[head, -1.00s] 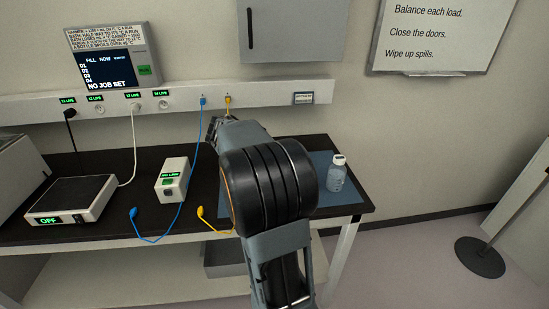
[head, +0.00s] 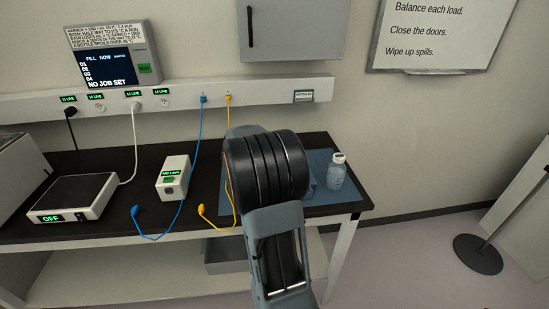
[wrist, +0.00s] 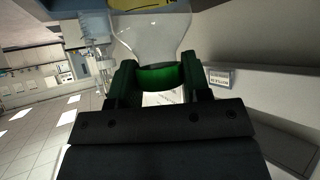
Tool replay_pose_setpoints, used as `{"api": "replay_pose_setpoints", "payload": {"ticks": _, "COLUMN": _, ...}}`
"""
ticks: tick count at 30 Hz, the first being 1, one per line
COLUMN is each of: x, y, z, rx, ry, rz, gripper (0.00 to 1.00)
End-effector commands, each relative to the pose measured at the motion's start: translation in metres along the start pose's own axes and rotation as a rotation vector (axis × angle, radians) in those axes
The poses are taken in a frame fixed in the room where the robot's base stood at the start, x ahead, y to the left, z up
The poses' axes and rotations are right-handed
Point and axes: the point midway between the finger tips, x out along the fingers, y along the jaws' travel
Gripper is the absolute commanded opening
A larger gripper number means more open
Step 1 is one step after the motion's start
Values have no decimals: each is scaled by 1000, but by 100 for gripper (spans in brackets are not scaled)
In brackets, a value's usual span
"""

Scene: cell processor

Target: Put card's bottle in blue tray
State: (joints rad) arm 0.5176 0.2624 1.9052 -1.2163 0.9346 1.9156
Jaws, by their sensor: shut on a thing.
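My gripper (wrist: 160,80) is shut on the green cap (wrist: 162,77) of a clear bottle (wrist: 150,35) in the wrist view. The bottle's far end runs out of the top of that view, beside a yellow patch. In the head view, my arm hides the gripper and most or all of this bottle. The flat blue tray (head: 335,203) lies at the bench's right end, partly behind my arm. Another clear bottle (head: 337,175), with a white cap, stands upright on its right part. A small card (head: 303,96) is on the wall rail; its text is too small to read.
A white box (head: 172,178) and a flat device reading OFF (head: 73,197) stand on the bench to the left. Blue (head: 187,175) and yellow (head: 205,215) cables hang from the rail onto the bench. A wall cabinet (head: 291,30) hangs above.

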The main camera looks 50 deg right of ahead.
Motion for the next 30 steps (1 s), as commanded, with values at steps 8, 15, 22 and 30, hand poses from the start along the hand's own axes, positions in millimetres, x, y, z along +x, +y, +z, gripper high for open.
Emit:
{"api": "replay_pose_setpoints", "payload": {"ticks": 8, "x": 1, "y": 0, "z": 2, "rx": 0, "ry": 0, "rz": 0, "gripper": 49}}
{"api": "replay_pose_setpoints", "payload": {"ticks": 15, "x": 1, "y": 0, "z": 2, "rx": 0, "ry": 0, "rz": 0, "gripper": 69}}
{"api": "replay_pose_setpoints", "payload": {"ticks": 22, "x": 1, "y": 0, "z": 1, "rx": 0, "ry": 0, "rz": 0, "gripper": 69}}
{"api": "replay_pose_setpoints", "payload": {"ticks": 30, "x": -27, "y": -1, "z": 1, "rx": 2, "ry": 2, "rz": -4, "gripper": 69}}
